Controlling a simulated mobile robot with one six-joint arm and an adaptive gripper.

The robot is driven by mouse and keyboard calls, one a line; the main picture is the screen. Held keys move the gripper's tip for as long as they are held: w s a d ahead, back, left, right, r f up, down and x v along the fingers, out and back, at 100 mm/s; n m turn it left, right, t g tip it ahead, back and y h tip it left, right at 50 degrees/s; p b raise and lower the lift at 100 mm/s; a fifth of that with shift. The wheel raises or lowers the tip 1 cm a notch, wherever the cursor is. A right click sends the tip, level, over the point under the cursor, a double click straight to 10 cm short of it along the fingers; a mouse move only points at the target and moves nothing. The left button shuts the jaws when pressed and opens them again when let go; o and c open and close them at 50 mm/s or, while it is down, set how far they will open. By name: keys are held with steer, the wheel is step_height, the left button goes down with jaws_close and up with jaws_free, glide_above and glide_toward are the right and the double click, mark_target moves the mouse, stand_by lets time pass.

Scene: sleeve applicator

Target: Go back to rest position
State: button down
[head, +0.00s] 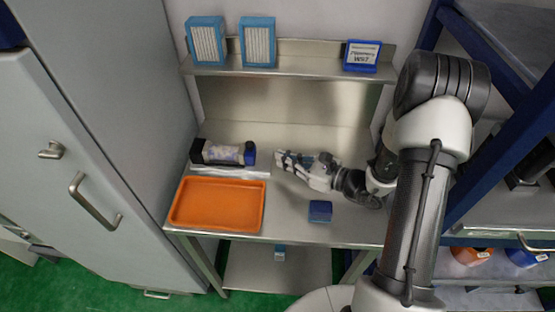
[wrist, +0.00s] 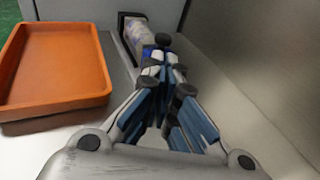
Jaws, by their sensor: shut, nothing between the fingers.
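In the head view a gap shows between the fingertips and the device. My arm stands bent on the right side of the head view.
An empty orange tray (head: 178,206) sits at the table's front left. A small dark blue box (head: 320,211) lies in front of my gripper. A blue frame (head: 505,150) stands right; a grey cabinet (head: 75,150) stands left.

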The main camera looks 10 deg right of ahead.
steer(key=shift+v, duration=0.85)
steer(key=shift+w, duration=0.15)
